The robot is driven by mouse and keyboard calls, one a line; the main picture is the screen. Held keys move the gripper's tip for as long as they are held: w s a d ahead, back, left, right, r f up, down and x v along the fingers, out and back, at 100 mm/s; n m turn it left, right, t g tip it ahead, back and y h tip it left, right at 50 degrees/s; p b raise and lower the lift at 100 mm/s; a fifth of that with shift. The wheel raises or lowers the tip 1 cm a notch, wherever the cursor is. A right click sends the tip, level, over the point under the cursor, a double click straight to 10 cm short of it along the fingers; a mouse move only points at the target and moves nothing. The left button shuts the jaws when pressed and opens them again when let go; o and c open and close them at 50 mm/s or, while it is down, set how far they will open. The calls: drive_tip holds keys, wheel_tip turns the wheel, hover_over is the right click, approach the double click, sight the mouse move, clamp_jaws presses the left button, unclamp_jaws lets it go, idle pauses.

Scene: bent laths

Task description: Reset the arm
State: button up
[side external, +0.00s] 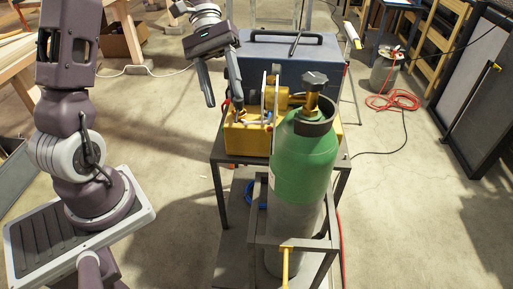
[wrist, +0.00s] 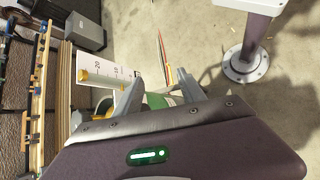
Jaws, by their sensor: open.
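My gripper (side external: 224,103) hangs in the air at the upper middle of the side view, fingers pointing down. Its two fingers are spread apart with nothing between them. It is in front of a blue case (side external: 288,55) and just above and left of a yellow box (side external: 247,138); I cannot tell the exact gap. In the wrist view my gripper (wrist: 152,76) also shows its two fingers apart, with its dark body filling the lower part of the picture.
A green gas cylinder (side external: 305,165) with a brass valve stands upright in a metal cart (side external: 335,245), close to my gripper's right. A red hose (side external: 395,101) lies coiled on the floor. A white plate with numbers (wrist: 103,72) shows in the wrist view. Floor at right is mostly clear.

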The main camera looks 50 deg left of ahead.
drive_tip(key=s+d+r+m+t+y, duration=0.2)
drive_tip(key=s+m+t+y, duration=0.1)
drive_tip(key=s, duration=0.4)
drive_tip(key=s+d+r+m+t+y, duration=0.3)
drive_tip(key=s+m+t+y, duration=0.1)
drive_tip(key=s, duration=0.4)
drive_tip(key=shift+t+y, duration=0.8)
drive_tip(key=shift+t, duration=0.1)
drive_tip(key=shift+d+r, duration=0.1)
